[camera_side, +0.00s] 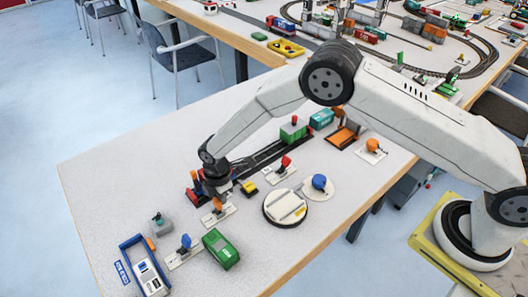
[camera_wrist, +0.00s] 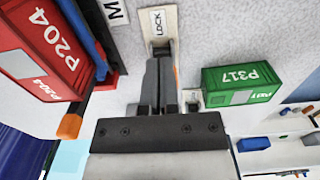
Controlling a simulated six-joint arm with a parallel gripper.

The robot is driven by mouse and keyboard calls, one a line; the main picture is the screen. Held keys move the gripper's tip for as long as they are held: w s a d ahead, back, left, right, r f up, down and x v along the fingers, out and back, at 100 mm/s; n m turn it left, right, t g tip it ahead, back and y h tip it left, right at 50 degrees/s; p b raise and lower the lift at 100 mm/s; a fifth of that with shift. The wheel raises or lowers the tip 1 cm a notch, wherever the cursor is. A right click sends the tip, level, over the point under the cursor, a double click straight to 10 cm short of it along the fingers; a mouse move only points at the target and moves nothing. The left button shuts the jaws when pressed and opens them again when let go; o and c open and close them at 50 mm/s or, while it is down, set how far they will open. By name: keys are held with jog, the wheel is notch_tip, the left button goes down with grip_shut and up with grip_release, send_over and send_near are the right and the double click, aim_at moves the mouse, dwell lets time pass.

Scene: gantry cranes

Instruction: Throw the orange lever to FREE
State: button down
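The orange lever (camera_side: 217,203) stands on a small pale base plate (camera_side: 218,216) at the front middle of the table. My gripper (camera_side: 215,191) is right above and beside it in the side view, and hides part of it. In the wrist view my gripper's fingers (camera_wrist: 159,85) are close together over a plate marked LOCK (camera_wrist: 158,22). A thin orange sliver (camera_wrist: 175,73) shows just beyond the right finger. The lever's handle is mostly hidden, and I cannot tell whether the fingers touch it. The FREE marking is not visible.
A blue lever (camera_side: 186,241) and a green container (camera_side: 221,249) stand nearby in front. A red container marked P204 (camera_wrist: 45,50) is close on the wrist view's left.

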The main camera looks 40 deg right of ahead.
jog(key=shift+s+d+f, duration=0.1)
jog(key=shift+d+f, duration=0.05)
jog(key=shift+d, duration=0.25)
notch_tip(320, 180, up, 7)
dwell(1.0)
dwell(0.4)
jog(key=s+d+r+m+t, duration=0.1)
jog(key=s+d+r+m, duration=0.25)
jog(key=d+r, duration=0.2)
jog(key=s+d+r+m, duration=0.3)
jog(key=d+r+m, duration=0.15)
jog(key=d, duration=0.25)
jog(key=s+d+r+m, duration=0.1)
jog(key=s+d+m, duration=0.3)
jog(key=s, duration=0.3)
jog(key=s+d+r+m+t, duration=0.1)
jog(key=s+d+r+m, duration=0.1)
jog(key=s+d+m, duration=0.3)
jog(key=shift+s+r+m+t, duration=0.3)
jog(key=shift+s+m, duration=0.2)
jog(key=shift+s, duration=0.65)
